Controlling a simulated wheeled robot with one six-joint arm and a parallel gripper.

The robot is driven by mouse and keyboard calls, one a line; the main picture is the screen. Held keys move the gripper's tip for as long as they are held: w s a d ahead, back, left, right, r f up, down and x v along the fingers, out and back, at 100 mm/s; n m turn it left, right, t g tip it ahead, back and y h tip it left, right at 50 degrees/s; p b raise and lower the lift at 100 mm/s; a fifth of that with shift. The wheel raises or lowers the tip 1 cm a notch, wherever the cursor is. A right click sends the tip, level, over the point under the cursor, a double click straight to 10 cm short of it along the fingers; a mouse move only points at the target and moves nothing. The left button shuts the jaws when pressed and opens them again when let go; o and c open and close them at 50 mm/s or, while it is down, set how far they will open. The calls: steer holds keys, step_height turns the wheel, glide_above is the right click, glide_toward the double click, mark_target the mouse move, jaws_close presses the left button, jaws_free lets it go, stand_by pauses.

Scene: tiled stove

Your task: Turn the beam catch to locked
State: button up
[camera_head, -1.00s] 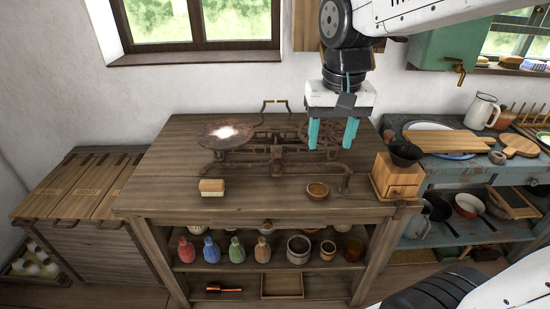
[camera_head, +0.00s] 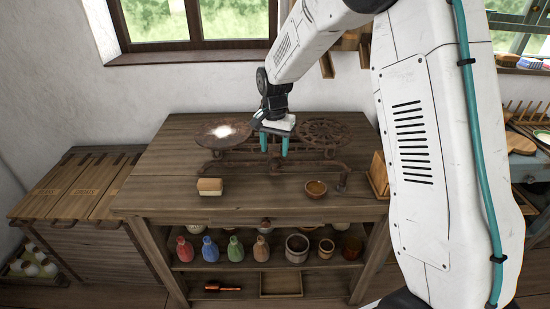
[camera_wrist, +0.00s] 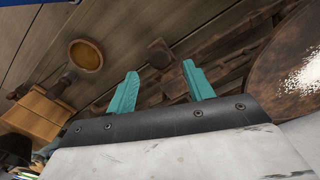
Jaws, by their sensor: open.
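A rusty iron balance scale (camera_head: 235,169) stands at the back of the wooden table. Its left pan (camera_head: 207,137) holds white powder; its right pan (camera_head: 322,131) looks empty. A small dark catch-like piece (camera_wrist: 158,48) juts from the middle front of the scale in the wrist view; I cannot tell for sure that it is the beam catch, or its setting. My gripper (camera_head: 274,150) points down over the middle of the beam, its teal fingers apart and empty. In the wrist view my gripper (camera_wrist: 160,69) has that piece just beyond and between its fingertips.
A wooden bowl (camera_head: 316,188) stands in front of the scale, right of middle. A pale block (camera_head: 209,187) lies at the front left. A wooden grinder box (camera_head: 378,175) is partly hidden by my arm. The table's front middle is clear.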

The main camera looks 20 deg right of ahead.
mark_target(275, 161)
steer(key=shift+f, duration=2.35)
steer(key=c, duration=1)
steer(key=shift+o, duration=0.2)
steer(key=shift+n, duration=0.3)
steer(key=n, duration=0.8)
steer(key=shift+n, duration=0.3)
